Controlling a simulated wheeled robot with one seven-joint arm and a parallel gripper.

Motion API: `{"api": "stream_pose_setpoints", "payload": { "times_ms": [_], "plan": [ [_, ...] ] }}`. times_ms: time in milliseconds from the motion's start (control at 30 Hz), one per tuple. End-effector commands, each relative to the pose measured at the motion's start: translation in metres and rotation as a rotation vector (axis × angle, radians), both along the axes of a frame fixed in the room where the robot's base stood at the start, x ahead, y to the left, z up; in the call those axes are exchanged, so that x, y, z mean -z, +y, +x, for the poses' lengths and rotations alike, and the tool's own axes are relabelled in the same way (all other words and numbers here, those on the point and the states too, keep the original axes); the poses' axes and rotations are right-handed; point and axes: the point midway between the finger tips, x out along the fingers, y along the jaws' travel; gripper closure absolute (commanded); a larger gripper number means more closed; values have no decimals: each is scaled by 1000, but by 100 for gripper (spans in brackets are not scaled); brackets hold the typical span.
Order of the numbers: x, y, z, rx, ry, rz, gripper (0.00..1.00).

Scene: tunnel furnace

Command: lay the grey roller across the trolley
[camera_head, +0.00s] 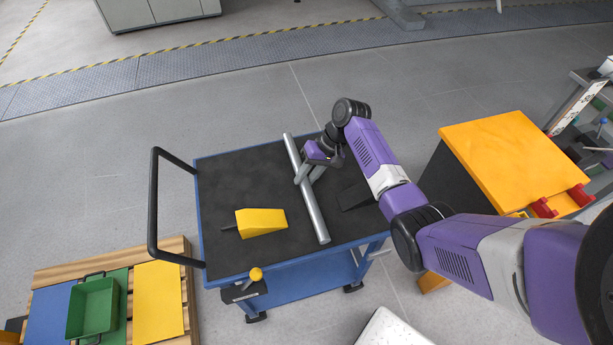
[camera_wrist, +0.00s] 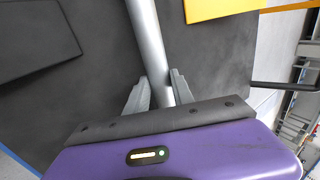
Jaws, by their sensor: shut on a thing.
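The grey roller (camera_head: 314,206) is a long metal tube. It lies over the dark top of the blue trolley (camera_head: 222,181), running from the far edge toward the near edge. My gripper (camera_head: 304,178) is above the trolley and shut on the roller near its middle. In the wrist view, the roller (camera_wrist: 150,48) passes between the two fingers of my gripper (camera_wrist: 158,90). I cannot tell whether the roller touches the trolley top or is held just above it.
A yellow wedge (camera_head: 260,222) lies on the trolley left of the roller, and a black wedge (camera_head: 354,196) lies right of it. A black handle (camera_head: 154,205) rises at the trolley's left. An orange-topped cabinet (camera_head: 515,155) stands right; a pallet with a green bin (camera_head: 93,306) is lower left.

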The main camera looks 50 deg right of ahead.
Motion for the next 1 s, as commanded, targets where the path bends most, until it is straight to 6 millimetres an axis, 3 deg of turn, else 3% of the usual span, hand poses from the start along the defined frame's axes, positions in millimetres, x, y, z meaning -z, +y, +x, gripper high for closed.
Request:
{"api": "stream_pose_setpoints", "payload": {
  "times_ms": [900,933,1000],
  "plan": [
    [12,0,-1,1,2,-2,100],
    [12,0,-1,2,2,-2,67],
    [13,0,-1,1,4,-2,54]
  ]
}}
